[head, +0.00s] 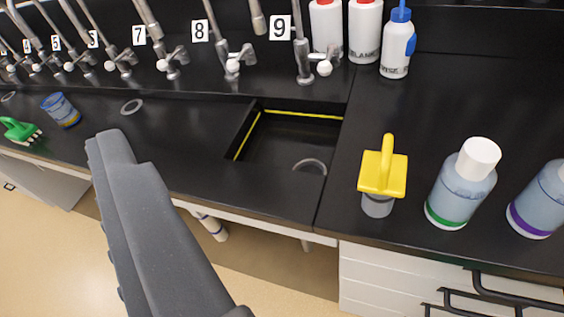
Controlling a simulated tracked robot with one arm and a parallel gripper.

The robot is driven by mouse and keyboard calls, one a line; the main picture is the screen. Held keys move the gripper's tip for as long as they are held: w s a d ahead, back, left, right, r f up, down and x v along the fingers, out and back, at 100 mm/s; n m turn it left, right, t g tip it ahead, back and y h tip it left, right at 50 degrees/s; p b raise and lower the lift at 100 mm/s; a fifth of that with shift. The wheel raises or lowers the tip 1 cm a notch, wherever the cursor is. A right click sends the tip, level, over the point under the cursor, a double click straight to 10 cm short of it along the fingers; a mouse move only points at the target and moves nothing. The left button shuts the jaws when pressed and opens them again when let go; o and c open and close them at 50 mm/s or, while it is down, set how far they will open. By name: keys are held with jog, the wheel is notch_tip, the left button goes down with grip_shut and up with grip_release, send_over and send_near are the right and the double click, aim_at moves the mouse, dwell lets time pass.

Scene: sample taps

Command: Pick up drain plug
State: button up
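The drain plug appears to be the yellow-handled piece (383,173) with a grey round lower part. It stands upright on the black counter, right of the sink and left of a clear bottle. My gripper (112,140), dark grey, reaches up from the bottom of the head view at the left. It is well apart from the plug, with the sink between them. Its fingers overlap from this angle, so its opening does not show. Nothing is visible at its tip.
A recessed sink (290,142) with yellow edging and a round drain lies mid-counter. Numbered taps (304,55) line the back. Bottles with green (462,185) and purple (541,200) bands stand at right. A green brush (20,130) and blue-labelled cup (60,110) are far left.

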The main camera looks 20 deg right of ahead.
jog(key=w+d+f+m+h+p, duration=0.2)
jog(key=w+f+m+h+p, duration=0.15)
jog(key=w, duration=0.25)
jog(key=m+g+h+p, duration=0.5)
jog(key=g+h+p, duration=0.2)
jog(key=h+p, duration=0.3)
send_near(377, 195)
jog(key=w+h+b, duration=0.1)
jog(key=x, duration=0.3)
jog(key=b+x, duration=0.1)
jog(key=x, duration=0.4)
jog(key=shift+d+f, duration=0.35)
jog(key=shift+f, duration=0.1)
jog(key=shift+b+x, duration=0.75)
jog(key=shift+x, duration=2.05)
jog(key=shift+s+d+r, duration=0.1)
jog(key=shift+s+r, duration=0.05)
jog(key=shift+r, duration=0.05)
jog(key=shift+f, duration=0.15)
jog(key=c, duration=1.2)
